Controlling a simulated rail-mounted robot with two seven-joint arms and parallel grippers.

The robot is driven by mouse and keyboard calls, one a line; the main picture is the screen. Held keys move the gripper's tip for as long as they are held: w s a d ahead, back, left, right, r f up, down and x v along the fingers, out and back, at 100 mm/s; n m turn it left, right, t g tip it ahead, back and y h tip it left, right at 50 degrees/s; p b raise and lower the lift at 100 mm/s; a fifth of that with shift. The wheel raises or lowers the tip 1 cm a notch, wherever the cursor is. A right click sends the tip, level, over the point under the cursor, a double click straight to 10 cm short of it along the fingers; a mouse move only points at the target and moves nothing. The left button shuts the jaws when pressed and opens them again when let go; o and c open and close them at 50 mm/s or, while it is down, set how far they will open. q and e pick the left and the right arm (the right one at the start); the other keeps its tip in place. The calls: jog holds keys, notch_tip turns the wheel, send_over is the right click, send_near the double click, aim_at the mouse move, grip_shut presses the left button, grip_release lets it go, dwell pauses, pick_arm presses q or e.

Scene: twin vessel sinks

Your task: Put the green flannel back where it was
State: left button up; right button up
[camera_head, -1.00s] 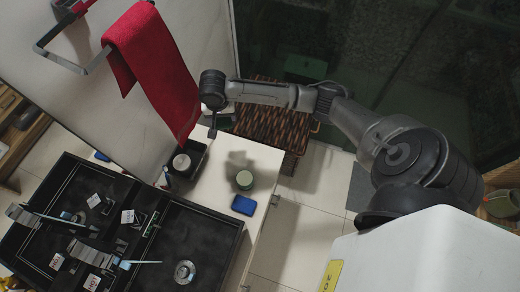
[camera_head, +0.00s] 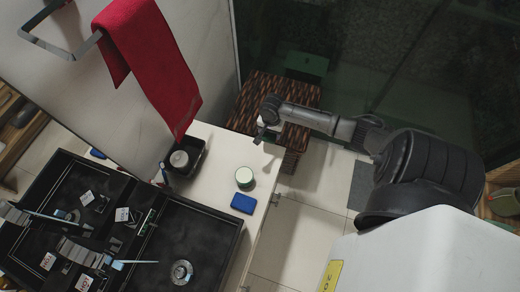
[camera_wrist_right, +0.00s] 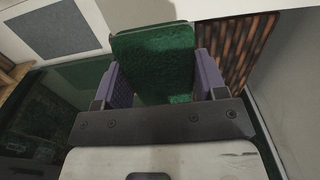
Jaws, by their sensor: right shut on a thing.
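The green flannel (camera_wrist_right: 155,45) fills the middle of the right wrist view as a thick, flat green piece. My right gripper (camera_wrist_right: 158,80) is shut on it, with a purple finger at each side. In the head view my right gripper (camera_head: 262,133) is above the counter's far right corner, in front of the woven brown basket. The flannel cannot be made out clearly there. My left gripper is not in view.
A red towel (camera_head: 152,62) hangs from a wall rail. A black holder (camera_head: 183,158), a round pot (camera_head: 244,177) and a blue block (camera_head: 243,203) stand on the white counter (camera_head: 215,185). The woven basket (camera_head: 250,97) stands beyond. Black sinks (camera_head: 195,225) are lower left.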

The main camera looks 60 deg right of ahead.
send_over(260, 155)
notch_tip(260, 155, down, 4)
jog(key=shift+r, duration=0.1)
jog(key=shift+f+b, duration=0.65)
jog(key=shift+f, duration=1.4)
jog(key=shift+f, duration=0.1)
jog(key=o, duration=0.9)
notch_tip(260, 155, up, 12)
jog(key=p, duration=0.3)
jog(key=s+a+n+t, duration=0.1)
jog(key=s+a+n, duration=0.35)
jog(key=a, duration=0.25)
jog(key=s+a+n, duration=0.3)
jog(key=a+n, duration=0.2)
jog(key=a, duration=0.2)
jog(key=shift+s+a+r+n+t, duration=0.45)
jog(key=shift+s+a+r+n, duration=0.75)
jog(key=shift+r+n, duration=0.25)
jog(key=shift+s+a+r+n+t, duration=0.4)
jog(key=shift+s+a+r+n, duration=0.85)
jog(key=shift+n, duration=0.35)
jog(key=shift+s+a+r+n+t, duration=0.45)
jog(key=shift+s+a+r+n, duration=0.6)
jog(key=shift+s+r+n, duration=0.4)
